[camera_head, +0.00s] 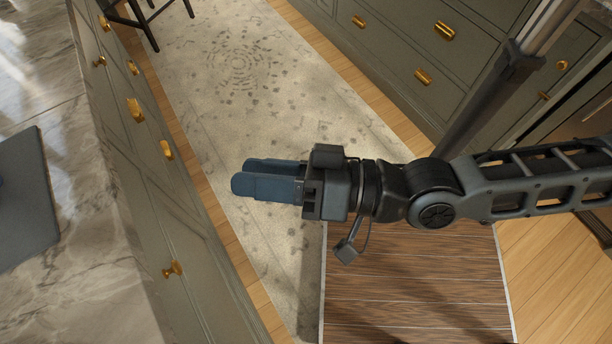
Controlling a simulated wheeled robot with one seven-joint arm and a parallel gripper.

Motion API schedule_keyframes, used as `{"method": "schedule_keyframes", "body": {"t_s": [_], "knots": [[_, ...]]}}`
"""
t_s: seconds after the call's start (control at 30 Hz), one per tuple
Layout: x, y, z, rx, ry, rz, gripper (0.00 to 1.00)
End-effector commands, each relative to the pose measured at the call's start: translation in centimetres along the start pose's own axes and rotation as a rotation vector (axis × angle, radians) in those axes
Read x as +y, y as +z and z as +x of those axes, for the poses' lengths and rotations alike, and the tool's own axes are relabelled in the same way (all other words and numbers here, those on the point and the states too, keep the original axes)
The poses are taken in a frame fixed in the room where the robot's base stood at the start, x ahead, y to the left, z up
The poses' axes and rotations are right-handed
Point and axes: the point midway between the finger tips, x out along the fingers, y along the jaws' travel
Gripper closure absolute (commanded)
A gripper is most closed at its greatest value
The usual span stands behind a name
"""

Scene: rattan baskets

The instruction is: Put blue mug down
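No blue mug can be made out in the head view. My gripper (238,176) is in the middle of the picture, over the rug and pointing left toward the counter. Its two blue-grey fingers nearly overlap from this angle, so I cannot tell whether they are apart or shut. No mug shows at or beyond the fingertips. A tiny bluish patch sits at the far left picture edge, on a dark grey mat (28,215), too cut off to identify.
A marble countertop (85,285) runs along the left, above drawers with brass handles. A patterned rug (215,85) lies on the wood floor. More drawers (400,50) stand at the upper right. Dark stool legs (148,25) show at the top left.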

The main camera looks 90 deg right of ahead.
Motion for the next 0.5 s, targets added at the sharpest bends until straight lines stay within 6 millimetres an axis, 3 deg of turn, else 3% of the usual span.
{"method": "schedule_keyframes", "body": {"t_s": [0.03,0.2,0.33,0.5], "knots": [[0.4,0.2,-1.8,-0.058,0.027,-0.154,0.61],[1.2,0.8,-5.5,-0.213,0.059,-0.549,0.61],[1.6,0.9,-6.7,-0.271,0.063,-0.686,0.61],[1.6,1.0,-6.9,-0.282,0.062,-0.717,0.61]]}}
